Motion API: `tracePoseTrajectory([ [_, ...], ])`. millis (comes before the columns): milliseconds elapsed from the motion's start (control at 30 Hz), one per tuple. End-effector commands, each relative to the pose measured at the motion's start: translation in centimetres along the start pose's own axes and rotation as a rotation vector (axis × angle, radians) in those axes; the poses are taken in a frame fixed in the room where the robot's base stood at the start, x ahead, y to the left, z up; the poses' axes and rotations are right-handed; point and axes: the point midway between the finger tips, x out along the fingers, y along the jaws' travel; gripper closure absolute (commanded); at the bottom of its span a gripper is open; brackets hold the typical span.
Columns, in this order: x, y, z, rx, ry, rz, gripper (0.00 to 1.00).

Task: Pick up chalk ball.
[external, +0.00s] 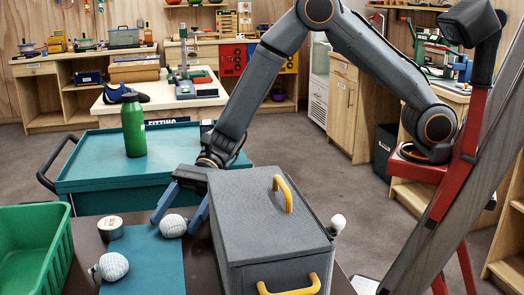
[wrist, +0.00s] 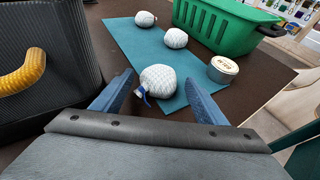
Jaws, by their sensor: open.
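Several white, textured chalk balls lie about. The nearest chalk ball (external: 173,225) rests on a blue mat (external: 158,270); in the wrist view this ball (wrist: 158,80) has a small blue-and-white tag. My gripper (external: 181,208) is open above the mat, its blue fingers angled down on either side of this ball. In the wrist view the fingertips (wrist: 157,77) are spread left and right of it, with gaps visible. A second chalk ball (external: 113,266) lies nearer the external camera. The wrist view shows another two balls (wrist: 175,38) (wrist: 145,18) farther along the mat.
A grey box (external: 265,225) with yellow handles stands close to the right of my gripper. A round tin (external: 110,228) sits left of the ball. A green crate (external: 35,250) stands at far left. A teal cart (external: 90,170) with a green bottle (external: 134,128) is behind.

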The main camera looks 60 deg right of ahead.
Motion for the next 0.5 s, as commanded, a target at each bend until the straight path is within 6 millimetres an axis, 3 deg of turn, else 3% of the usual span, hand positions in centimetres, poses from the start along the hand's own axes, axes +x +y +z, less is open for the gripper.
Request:
tracePoseTrajectory([
  [133,1.9,0.1,0.3,-0.004,-0.001,0.002,0.33],
  [433,2.3,0.1,0.3,-0.004,-0.001,0.001,0.33],
  [500,2.3,0.1,0.3,-0.004,-0.001,0.001,0.43],
])
